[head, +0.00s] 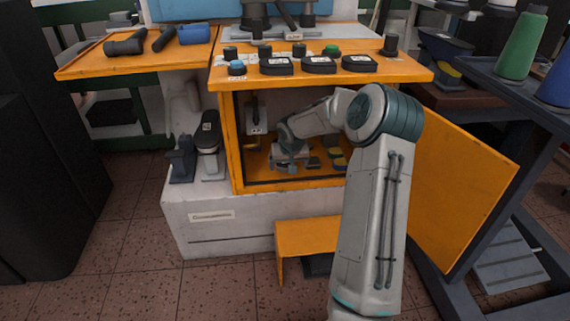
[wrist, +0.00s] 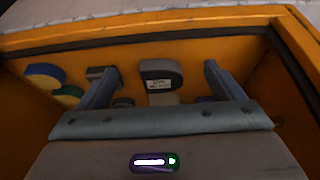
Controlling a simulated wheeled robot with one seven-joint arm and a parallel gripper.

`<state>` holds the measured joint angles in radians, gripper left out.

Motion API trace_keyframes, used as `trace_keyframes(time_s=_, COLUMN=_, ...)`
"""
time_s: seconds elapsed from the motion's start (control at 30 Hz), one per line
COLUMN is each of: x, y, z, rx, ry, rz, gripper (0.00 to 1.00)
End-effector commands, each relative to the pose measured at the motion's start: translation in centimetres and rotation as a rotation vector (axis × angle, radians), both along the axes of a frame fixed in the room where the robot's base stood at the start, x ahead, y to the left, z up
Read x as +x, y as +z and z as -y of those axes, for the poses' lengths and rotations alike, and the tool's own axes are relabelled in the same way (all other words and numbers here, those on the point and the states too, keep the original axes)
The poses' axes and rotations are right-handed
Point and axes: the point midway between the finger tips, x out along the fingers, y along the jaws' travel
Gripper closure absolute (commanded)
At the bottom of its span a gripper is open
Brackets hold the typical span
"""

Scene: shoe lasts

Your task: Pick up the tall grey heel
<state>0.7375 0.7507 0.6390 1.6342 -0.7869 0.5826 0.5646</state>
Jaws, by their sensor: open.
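My gripper (wrist: 161,82) is open inside the orange cabinet, its two fingers spread apart. A grey heel-shaped block (wrist: 160,70) with a white label shows between the fingertips in the wrist view. It looks like the tall grey heel, though its height is hard to judge from above. A lighter grey part shows just below it, and its lower end is hidden by my gripper's body. I see no contact between the fingers and the block. In the head view my gripper (head: 288,161) is low in the cabinet, and my arm hides part of the opening.
Blue-topped (wrist: 44,74) and yellow-green (wrist: 70,91) pieces lie left of the fingers. The cabinet's orange walls (wrist: 285,105) stand close around my gripper. The open orange door (head: 455,180) is to the right. Several dark pieces stand on the orange top (head: 400,72) above.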

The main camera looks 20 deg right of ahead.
Motion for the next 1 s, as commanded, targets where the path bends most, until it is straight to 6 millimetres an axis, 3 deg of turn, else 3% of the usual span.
trace_keyframes(time_s=0.4, x=5.6, y=0.2, z=1.5, rx=0.003, ry=-0.001, rz=0.000, gripper=0.13)
trace_keyframes(time_s=0.67, x=7.0, y=0.0, z=2.0, rx=0.000, ry=0.000, rz=-0.001, gripper=0.13)
trace_keyframes(time_s=0.77, x=7.2, y=-0.6, z=2.1, rx=0.000, ry=0.000, rz=-0.001, gripper=0.13)
trace_keyframes(time_s=1.0, x=8.4, y=-3.9, z=2.4, rx=0.001, ry=0.000, rz=-0.002, gripper=0.13)
